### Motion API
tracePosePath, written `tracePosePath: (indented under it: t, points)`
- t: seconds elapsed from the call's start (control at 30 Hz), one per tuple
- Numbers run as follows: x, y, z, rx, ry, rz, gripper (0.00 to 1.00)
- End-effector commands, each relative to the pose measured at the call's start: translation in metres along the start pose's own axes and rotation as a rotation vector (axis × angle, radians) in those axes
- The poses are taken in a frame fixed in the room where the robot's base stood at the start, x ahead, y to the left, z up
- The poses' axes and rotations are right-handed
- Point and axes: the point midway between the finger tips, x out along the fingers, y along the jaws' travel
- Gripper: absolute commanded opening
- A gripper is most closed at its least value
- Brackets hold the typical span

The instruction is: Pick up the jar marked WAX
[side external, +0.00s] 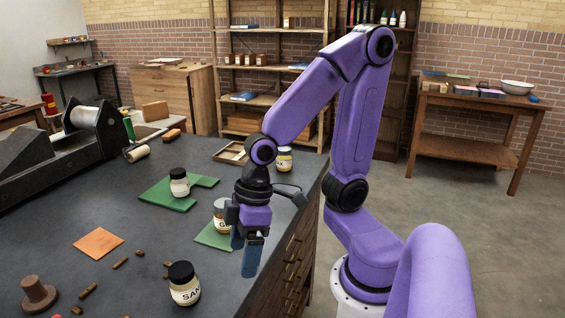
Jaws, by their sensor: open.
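Several lidded jars with pale labels stand on the dark bench. A front jar (184,284) has a black lid and a label starting "SAN". A white jar with a black lid (179,183) stands on a green mat. A third jar (220,214) is partly hidden behind my gripper. A yellowish jar with a dark lid (284,160) stands at the far right edge of the bench. I cannot read WAX for certain on any label. My gripper (245,252) points down, open and empty, at the bench's right edge, in front of the third jar.
A green mat (160,195) and an orange sheet (98,242) lie on the bench (70,205). A shallow wooden tray (230,153) is near the yellowish jar. Small brown pieces (88,291) and a brown knobbed block (38,294) are at front left. A press (65,150) fills the back left.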

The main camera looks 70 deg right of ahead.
Motion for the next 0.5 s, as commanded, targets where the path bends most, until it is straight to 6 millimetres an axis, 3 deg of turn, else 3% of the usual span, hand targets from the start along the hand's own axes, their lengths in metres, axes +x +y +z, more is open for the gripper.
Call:
tracePosePath:
  t: [0.1,0.3,0.5]
  points:
    - [0.009,0.032,-0.029,0.175,0.107,0.017,0.84]
    - [0.016,0.102,-0.065,0.458,0.296,0.099,0.84]
    - [0.011,0.190,-0.071,0.735,0.471,0.254,0.84]
